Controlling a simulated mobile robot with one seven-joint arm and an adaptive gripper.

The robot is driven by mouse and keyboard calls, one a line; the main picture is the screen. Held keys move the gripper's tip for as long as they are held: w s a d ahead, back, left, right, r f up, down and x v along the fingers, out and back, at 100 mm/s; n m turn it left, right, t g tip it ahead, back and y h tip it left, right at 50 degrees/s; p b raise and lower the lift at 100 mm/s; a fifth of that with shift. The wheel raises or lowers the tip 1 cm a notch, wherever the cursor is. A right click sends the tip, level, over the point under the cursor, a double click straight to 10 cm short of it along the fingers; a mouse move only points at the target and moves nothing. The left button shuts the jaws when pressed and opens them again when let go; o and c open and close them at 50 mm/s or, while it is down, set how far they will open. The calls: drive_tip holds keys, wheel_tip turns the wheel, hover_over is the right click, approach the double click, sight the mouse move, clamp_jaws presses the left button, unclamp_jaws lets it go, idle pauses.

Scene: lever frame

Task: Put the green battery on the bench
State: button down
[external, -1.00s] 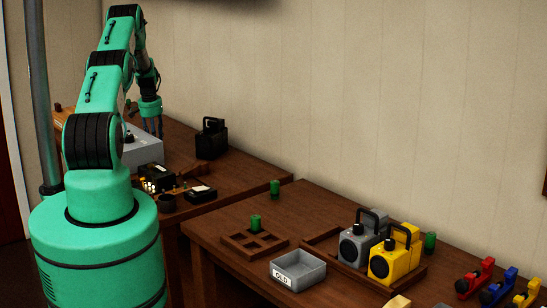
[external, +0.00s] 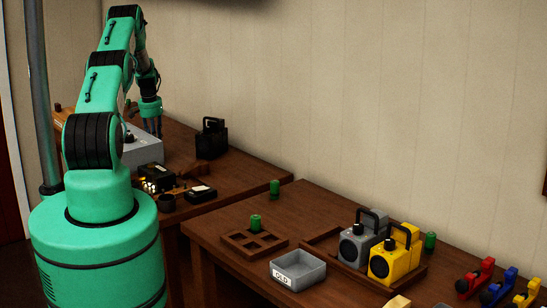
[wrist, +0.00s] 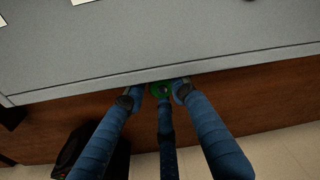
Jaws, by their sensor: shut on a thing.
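My gripper (external: 152,130) is over the far bench (external: 225,185), close to the grey box (external: 147,150). In the wrist view my gripper (wrist: 162,90) has its blue fingers closed around a small green thing, the green battery (wrist: 158,88), right by the edge of the grey box (wrist: 160,45). The fingers hide most of it, and I cannot tell whether it touches the box or bench.
A black radio (external: 211,140) stands right of my gripper on the far bench. Dark devices (external: 152,177) lie at its front. The near table holds a grey tray marked OLD (external: 298,270), a grey radio (external: 355,246) and a yellow radio (external: 390,262).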

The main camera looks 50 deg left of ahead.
drive_tip(key=shift+r, duration=0.15)
drive_tip(key=shift+r, duration=4.85)
drive_tip(key=shift+w+d+r, duration=0.1)
drive_tip(key=shift+w+r, duration=0.05)
drive_tip(key=shift+w, duration=0.1)
drive_tip(key=w+d+r+m+b, duration=0.1)
drive_tip(key=w+d, duration=0.5)
drive_tip(key=d, duration=0.6)
drive_tip(key=w+d+m+b, duration=0.15)
drive_tip(key=w+d, duration=0.45)
drive_tip(key=d, duration=0.6)
drive_tip(key=w+d+r+m+b, duration=0.1)
drive_tip(key=w+d, duration=0.5)
drive_tip(key=d, duration=0.5)
drive_tip(key=s+d+f+m+b, duration=0.1)
drive_tip(key=s+d+f+b, duration=0.1)
drive_tip(key=d, duration=1.2)
drive_tip(key=s+d+f+m+b, duration=0.1)
drive_tip(key=s+d+f+b, duration=0.1)
drive_tip(key=d, duration=1.2)
drive_tip(key=s+d+f+m+b, duration=0.1)
drive_tip(key=s+d+f+b, duration=0.1)
drive_tip(key=d, duration=1.2)
drive_tip(key=shift+s+d+h, duration=0.4)
drive_tip(key=shift+s, duration=0.2)
